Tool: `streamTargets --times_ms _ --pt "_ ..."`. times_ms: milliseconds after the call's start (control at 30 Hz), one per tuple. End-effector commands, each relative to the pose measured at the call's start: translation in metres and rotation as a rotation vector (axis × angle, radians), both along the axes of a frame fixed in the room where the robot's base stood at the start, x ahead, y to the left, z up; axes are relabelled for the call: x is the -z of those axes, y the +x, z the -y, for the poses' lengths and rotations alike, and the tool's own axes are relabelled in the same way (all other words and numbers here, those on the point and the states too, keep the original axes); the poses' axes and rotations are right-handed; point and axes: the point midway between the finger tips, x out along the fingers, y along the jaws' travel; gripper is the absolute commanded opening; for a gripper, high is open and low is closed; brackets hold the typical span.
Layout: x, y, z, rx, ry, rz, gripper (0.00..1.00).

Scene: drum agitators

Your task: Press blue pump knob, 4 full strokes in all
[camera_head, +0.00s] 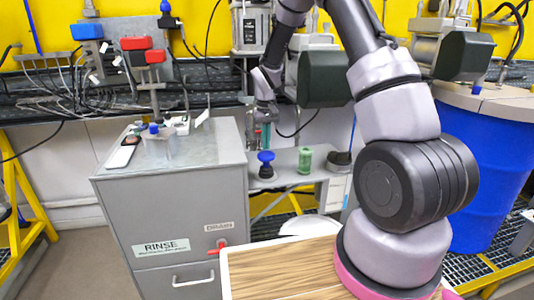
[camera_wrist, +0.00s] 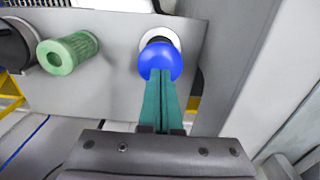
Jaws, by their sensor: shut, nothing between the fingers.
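The blue pump knob (camera_head: 266,157) stands upright on a dark base on the low grey shelf, right of the grey cabinet. In the wrist view the knob (camera_wrist: 161,58) is a round blue ball over a white ring. My gripper (camera_head: 266,146) points down just above the knob, its teal fingers together with nothing between them. In the wrist view the fingertips (camera_wrist: 160,74) overlap the near part of the knob. I cannot tell whether they touch it or hang slightly above it.
A green ribbed cylinder (camera_head: 305,160) stands right of the knob; a dark round item (camera_head: 339,162) is farther right. The grey cabinet (camera_head: 172,190) stands close on the left, with a clear canister with a blue top (camera_head: 154,128). A blue drum (camera_head: 490,160) is at right.

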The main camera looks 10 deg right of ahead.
Motion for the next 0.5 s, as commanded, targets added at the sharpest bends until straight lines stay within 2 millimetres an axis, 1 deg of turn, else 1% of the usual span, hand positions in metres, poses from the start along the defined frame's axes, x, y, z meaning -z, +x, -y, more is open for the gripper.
streamTargets --times_ms 233,500 --pt "0.001 0.0 0.0 0.0 0.0 0.0 0.0" --pt "0.013 0.0 0.0 0.001 0.0 -0.002 0.0"
